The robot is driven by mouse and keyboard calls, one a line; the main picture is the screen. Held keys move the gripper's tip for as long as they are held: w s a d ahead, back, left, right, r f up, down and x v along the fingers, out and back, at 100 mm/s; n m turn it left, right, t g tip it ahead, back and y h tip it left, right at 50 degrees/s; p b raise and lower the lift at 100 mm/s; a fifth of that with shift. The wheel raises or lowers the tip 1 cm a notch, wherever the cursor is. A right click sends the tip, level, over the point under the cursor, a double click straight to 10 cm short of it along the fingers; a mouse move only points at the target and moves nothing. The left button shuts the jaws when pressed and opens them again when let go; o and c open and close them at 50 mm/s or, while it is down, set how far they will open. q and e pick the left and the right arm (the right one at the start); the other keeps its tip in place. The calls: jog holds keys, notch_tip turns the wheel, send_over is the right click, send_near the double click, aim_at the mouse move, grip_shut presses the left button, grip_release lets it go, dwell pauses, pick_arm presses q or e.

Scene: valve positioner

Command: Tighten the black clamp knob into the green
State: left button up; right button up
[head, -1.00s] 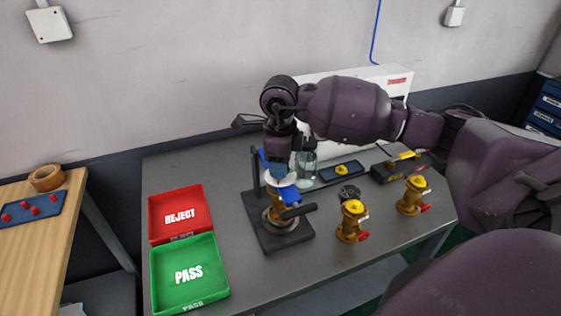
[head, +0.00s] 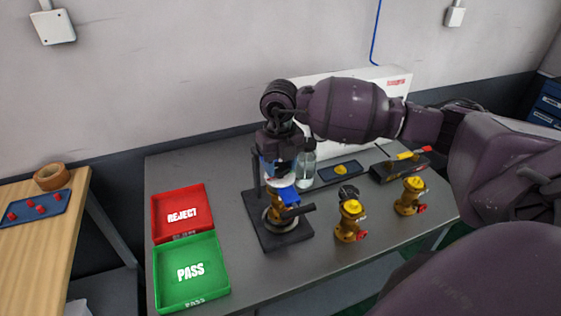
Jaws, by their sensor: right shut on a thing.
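A black clamp stand (head: 283,240) stands on the grey table, with a brass valve (head: 274,214) in it. A blue part (head: 288,196) and a pale disc (head: 280,181) show above the valve. A black bar (head: 298,211) sticks out to the right. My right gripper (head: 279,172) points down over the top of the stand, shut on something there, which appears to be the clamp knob. The fingers and wrist hide the knob itself, and I cannot make out a green mark on it. My left gripper is out of view.
A red REJECT tray (head: 209,207) and a green PASS tray (head: 217,250) lie left of the stand. Two brass valves (head: 349,221) (head: 411,197) stand to its right. A glass jar (head: 306,170), a dark phone-like tray (head: 341,171) and a black box (head: 385,172) are behind.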

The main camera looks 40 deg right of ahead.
jog(key=m+p, duration=0.1)
jog(key=m, duration=0.3)
jog(key=shift+r+m, duration=0.15)
jog(key=shift+m, duration=0.15)
jog(key=m+p, duration=0.1)
jog(key=m, duration=0.2)
jog(key=shift+m, duration=0.4)
jog(key=m+p, duration=0.1)
jog(key=m, duration=0.2)
jog(key=shift+m, duration=0.3)
jog(key=m+p, duration=0.1)
jog(key=m, duration=0.3)
jog(key=shift+m, duration=0.3)
jog(key=m+p, duration=0.1)
jog(key=m, duration=0.2)
jog(key=m+p, duration=0.1)
jog(key=m, duration=0.3)
jog(key=shift+p, duration=0.35)
jog(key=m, duration=0.2)
jog(key=shift+m+p, duration=0.3)
jog(key=shift+p, duration=0.1)
jog(key=shift+m, duration=1.5)
